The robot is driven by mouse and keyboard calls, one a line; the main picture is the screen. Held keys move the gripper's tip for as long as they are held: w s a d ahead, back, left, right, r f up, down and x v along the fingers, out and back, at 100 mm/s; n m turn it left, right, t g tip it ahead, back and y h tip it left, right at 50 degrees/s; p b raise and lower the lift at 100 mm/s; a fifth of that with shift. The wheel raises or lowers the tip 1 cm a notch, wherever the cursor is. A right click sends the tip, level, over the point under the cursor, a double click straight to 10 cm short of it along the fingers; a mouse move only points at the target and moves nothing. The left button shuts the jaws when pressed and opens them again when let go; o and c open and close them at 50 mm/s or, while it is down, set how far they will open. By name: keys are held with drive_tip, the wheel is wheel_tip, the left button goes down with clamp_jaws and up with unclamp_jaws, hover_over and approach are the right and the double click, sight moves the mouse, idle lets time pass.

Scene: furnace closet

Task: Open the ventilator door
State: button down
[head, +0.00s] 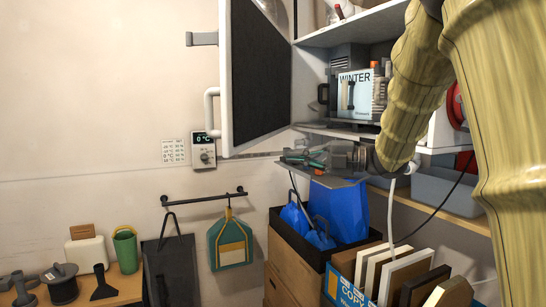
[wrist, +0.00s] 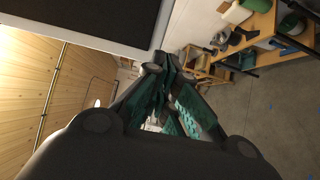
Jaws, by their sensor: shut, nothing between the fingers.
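The ventilator door (head: 260,75) has a white frame and a dark mesh panel. It stands swung out from the shelving, its near edge on the left and its inner side facing right. A white bar handle (head: 210,110) is on its left, outer side. My gripper (head: 288,158) is just below the door's lower edge, fingers pointing left, shut and empty. In the wrist view the door's dark panel (wrist: 70,18) and white edge fill the upper left. The fingers (wrist: 165,78) meet close to the door's lower corner; I cannot tell whether they touch it.
Shelves behind the door hold a box marked WINTER (head: 352,95) and grey bins (head: 445,190). A thermostat (head: 203,150) and a hook rail (head: 205,197) are on the wall. A wooden bench (head: 122,284) is lower left.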

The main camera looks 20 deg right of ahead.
sight(236, 154)
drive_tip(key=p+x, duration=0.5)
drive_tip(key=x, duration=0.6)
drive_tip(key=shift+w+a+r, duration=0.1)
drive_tip(key=shift+w+a, duration=0.1)
drive_tip(key=shift+a, duration=0.15)
drive_tip(key=shift+x, duration=0.75)
drive_tip(key=shift+w, duration=0.1)
